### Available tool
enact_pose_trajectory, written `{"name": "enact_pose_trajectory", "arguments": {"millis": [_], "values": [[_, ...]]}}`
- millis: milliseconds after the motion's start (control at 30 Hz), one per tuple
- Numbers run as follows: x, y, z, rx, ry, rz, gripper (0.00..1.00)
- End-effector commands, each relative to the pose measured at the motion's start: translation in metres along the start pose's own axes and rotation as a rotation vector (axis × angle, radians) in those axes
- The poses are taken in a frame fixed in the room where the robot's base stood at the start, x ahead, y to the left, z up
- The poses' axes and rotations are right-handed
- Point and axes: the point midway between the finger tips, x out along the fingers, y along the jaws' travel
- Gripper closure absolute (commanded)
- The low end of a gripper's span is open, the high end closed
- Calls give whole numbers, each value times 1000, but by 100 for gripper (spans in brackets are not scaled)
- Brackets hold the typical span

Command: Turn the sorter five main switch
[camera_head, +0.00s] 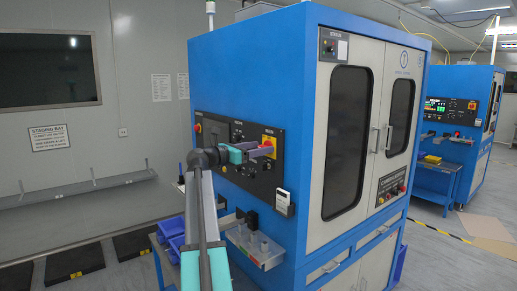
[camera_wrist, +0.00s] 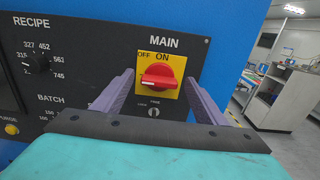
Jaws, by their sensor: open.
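The main switch is a red rotary knob (camera_wrist: 160,71) on a yellow plate (camera_wrist: 170,93), under the word MAIN. OFF and ON are printed along the plate's top edge. The knob's grip bar lies roughly level. My gripper (camera_head: 262,150) is open in front of the blue sorter's black panel. In the wrist view its two grey fingers stand left and right of the knob, with gaps on both sides. I cannot tell how far the tips are from the panel. In the head view the yellow plate (camera_head: 269,136) is partly hidden by my gripper.
The panel also has a RECIPE dial (camera_wrist: 38,62) at left and a yellow button (camera_wrist: 11,129). A grey handheld unit (camera_head: 284,204) hangs below the panel. A tray (camera_head: 262,258) with bottles juts out under it. Another blue machine (camera_head: 455,95) stands at far right.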

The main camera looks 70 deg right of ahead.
Motion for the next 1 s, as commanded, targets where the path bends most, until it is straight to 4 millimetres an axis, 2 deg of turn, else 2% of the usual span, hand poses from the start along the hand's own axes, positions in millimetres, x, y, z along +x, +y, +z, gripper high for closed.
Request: {"name": "enact_pose_trajectory", "arguments": {"millis": [67,300,667,1000], "values": [[0,0,0,0,0,0,34],[0,0,0,0,0,-1,75],[0,0,-1,31,0,-2,76],[0,-1,-4,204,0,-3,76]]}}
